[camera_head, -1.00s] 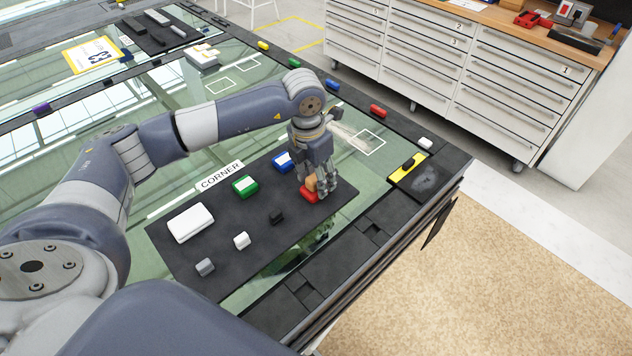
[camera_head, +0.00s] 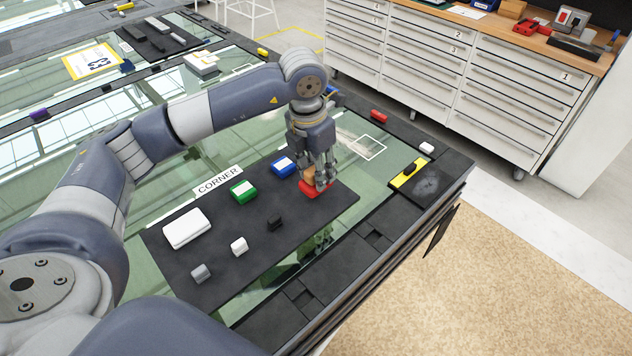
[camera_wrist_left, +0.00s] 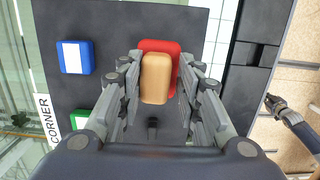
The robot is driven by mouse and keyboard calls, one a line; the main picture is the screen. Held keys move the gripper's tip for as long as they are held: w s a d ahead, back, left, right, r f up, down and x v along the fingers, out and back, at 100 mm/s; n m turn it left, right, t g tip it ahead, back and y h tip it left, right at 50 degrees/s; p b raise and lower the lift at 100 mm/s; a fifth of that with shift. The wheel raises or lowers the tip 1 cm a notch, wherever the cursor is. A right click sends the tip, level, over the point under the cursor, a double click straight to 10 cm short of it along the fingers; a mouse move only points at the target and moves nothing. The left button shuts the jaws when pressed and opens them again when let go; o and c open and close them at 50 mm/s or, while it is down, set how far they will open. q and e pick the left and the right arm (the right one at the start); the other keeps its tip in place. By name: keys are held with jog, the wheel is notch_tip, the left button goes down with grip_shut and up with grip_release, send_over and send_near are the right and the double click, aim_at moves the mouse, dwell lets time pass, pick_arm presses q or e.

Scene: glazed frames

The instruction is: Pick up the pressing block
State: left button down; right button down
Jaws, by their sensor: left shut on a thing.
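I take the tan block (camera_head: 309,173) between my left gripper's fingers to be the pressing block. My left gripper (camera_head: 318,180) points down at the right end of the black mat (camera_head: 215,262) and is shut on it. In the left wrist view the tan block (camera_wrist_left: 156,78) lies between the fingertips (camera_wrist_left: 158,85). A red piece (camera_head: 312,189) shows directly under it, and also in the wrist view (camera_wrist_left: 160,46). I cannot tell if the two are joined. A small grey arm end at the right of the wrist view may be my right gripper (camera_wrist_left: 275,104).
The mat also holds a blue block (camera_head: 283,165), a green block (camera_head: 243,191), a white box (camera_head: 186,228), and small white, grey and black blocks. A yellow-and-black pad (camera_head: 409,175) sits at the right table corner. Drawer cabinets stand behind.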

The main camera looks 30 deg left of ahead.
pick_arm(q)
jog(key=s+d+b, duration=0.2)
jog(key=s+d, duration=0.2)
jog(key=s, duration=0.2)
jog(key=s+d+r+b, duration=0.1)
jog(key=s+d+b, duration=0.1)
jog(key=s+d, duration=0.2)
jog(key=s, duration=0.3)
jog(key=shift+d, duration=0.3)
